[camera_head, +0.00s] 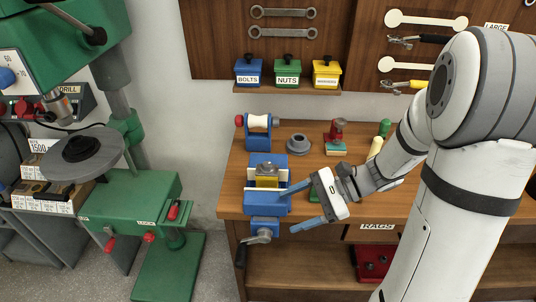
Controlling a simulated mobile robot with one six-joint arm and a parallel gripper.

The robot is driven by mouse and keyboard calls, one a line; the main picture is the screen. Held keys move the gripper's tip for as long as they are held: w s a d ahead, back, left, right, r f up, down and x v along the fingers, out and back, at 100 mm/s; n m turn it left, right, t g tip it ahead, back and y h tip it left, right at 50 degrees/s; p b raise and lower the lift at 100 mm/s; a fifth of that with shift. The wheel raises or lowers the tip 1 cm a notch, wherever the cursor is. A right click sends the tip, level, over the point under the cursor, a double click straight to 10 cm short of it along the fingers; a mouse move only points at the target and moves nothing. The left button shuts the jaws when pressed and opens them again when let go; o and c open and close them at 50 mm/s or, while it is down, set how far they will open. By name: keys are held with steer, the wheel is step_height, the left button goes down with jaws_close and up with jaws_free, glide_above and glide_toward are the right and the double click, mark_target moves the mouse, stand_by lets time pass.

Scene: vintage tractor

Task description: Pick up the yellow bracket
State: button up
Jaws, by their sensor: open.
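A yellow block-like piece, which looks like the yellow bracket (267,181), sits between the pale jaws of a blue vise (265,207) at the left end of the wooden workbench. My gripper (288,211) is to the right of the vise and a little nearer the front. Its two blue fingers point left and are spread wide, with nothing seen between them. The upper finger's tip overlaps the vise's right side in the picture; I cannot tell whether it touches. The bracket's lower part is hidden in the vise.
A grey round part (298,144), a white-and-blue roller (258,123) and a red-topped item (337,134) stand behind on the bench (226,192). Blue, green and yellow bins (326,73) sit on a shelf above. A green drill press (130,205) stands to the left.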

mark_target(274, 169)
steer(key=w+d+r+m+t+y+p, duration=0.1)
steer(key=w+d+m+t+y+p, duration=0.2)
steer(key=w+m+t+y, duration=0.4)
steer(key=w+a, duration=0.1)
steer(key=a, duration=0.1)
steer(key=w+a+h+p, duration=0.1)
steer(key=w+a, duration=0.1)
steer(key=a, duration=0.1)
steer(key=w+a+m+h+p, duration=0.1)
steer(key=a, duration=0.1)
steer(key=shift+w+a+f+g, duration=0.2)
steer(key=shift+w+g, duration=0.1)
steer(key=c, duration=1.4)
steer(key=shift+r, duration=0.1)
steer(key=shift+d, duration=0.1)
steer(key=shift+c, duration=0.2)
